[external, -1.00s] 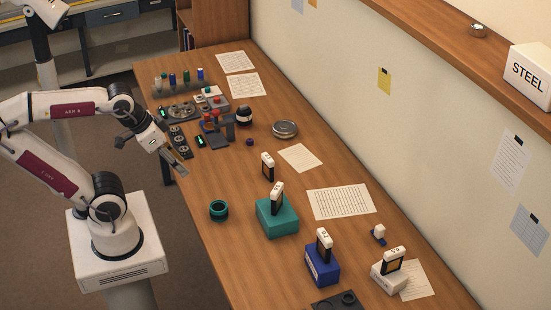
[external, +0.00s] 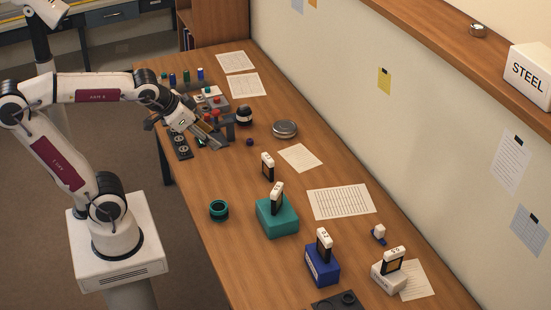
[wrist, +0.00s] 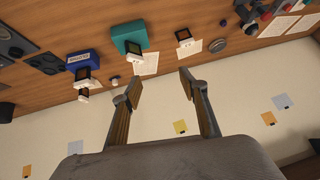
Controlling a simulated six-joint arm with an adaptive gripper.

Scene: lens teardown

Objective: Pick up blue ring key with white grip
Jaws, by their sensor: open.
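The small blue key with a white grip (external: 378,234) stands on the right part of the table, between a printed sheet and the white block. In the wrist view a small pale thing (wrist: 115,80) near the wall edge of the table looks like it. My gripper (external: 222,142) is far from it, low over the cluttered far left part of the table, by the grey stand. In the wrist view my gripper (wrist: 160,82) shows two fingers spread apart with nothing between them.
A teal block (external: 278,222), a blue block (external: 322,268) and a white block (external: 386,280) each hold a white-topped black piece. Another such piece (external: 268,168) stands alone. A teal ring (external: 219,211) and round tin (external: 285,128) lie apart. Bare wood surrounds them.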

